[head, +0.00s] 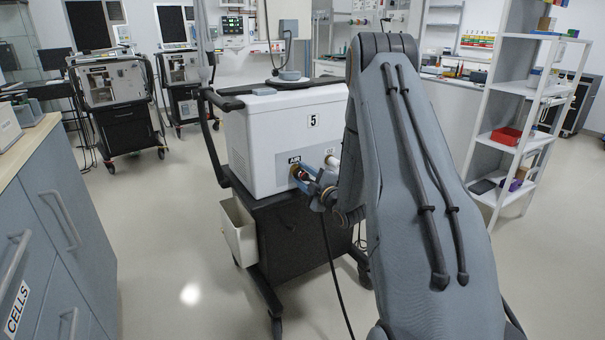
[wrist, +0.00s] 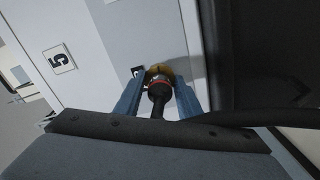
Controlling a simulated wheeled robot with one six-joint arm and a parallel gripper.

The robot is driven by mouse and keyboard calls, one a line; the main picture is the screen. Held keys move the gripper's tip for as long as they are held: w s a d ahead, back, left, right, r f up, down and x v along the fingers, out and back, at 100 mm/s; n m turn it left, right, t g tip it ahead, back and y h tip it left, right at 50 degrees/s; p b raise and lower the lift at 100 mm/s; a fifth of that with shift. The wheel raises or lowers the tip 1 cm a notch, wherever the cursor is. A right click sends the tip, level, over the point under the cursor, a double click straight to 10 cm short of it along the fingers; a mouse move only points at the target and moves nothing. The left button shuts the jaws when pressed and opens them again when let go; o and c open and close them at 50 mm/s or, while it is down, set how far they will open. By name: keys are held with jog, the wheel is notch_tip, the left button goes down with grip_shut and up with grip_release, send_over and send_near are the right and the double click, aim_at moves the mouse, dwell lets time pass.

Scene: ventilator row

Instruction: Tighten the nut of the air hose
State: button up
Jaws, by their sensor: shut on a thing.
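The ventilator (head: 270,135) is a white box marked 5 on a dark cart. Its side panel carries an AIR label (head: 294,160) with a brass-coloured fitting below it. My gripper (head: 303,179) is at this AIR fitting. In the wrist view my gripper (wrist: 158,80) has a blue finger on each side of the brass-coloured nut (wrist: 159,68) and is shut on it. The black air hose (wrist: 157,104), with a red band at its end, lines up with the nut between the fingers. The hose (head: 332,262) hangs towards the floor in the head view. The thread is hidden.
A second port (head: 332,161) sits right of the AIR fitting, by the O2 label. A white bin (head: 238,231) hangs on the cart's left side. A blue-grey cabinet (head: 60,235) stands at left, shelves (head: 515,140) at right. The floor between cabinet and cart is clear.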

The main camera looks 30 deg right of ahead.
jog(key=m+p, duration=0.1)
jog(key=m, duration=0.3)
jog(key=shift+m+p, duration=0.3)
jog(key=m+p, duration=0.1)
jog(key=m, duration=0.3)
jog(key=shift+m+p, duration=0.3)
jog(key=m+p, duration=0.1)
jog(key=m, duration=0.3)
jog(key=m+p, duration=0.1)
jog(key=m, duration=0.4)
jog(key=shift+p, duration=0.35)
jog(key=m+p, duration=0.1)
jog(key=m, duration=0.2)
jog(key=shift+m, duration=0.3)
jog(key=m, duration=0.4)
jog(key=shift+m+p, duration=0.3)
jog(key=shift+p, duration=0.1)
jog(key=m, duration=0.4)
jog(key=shift+p, duration=0.4)
jog(key=shift+m, duration=1.8)
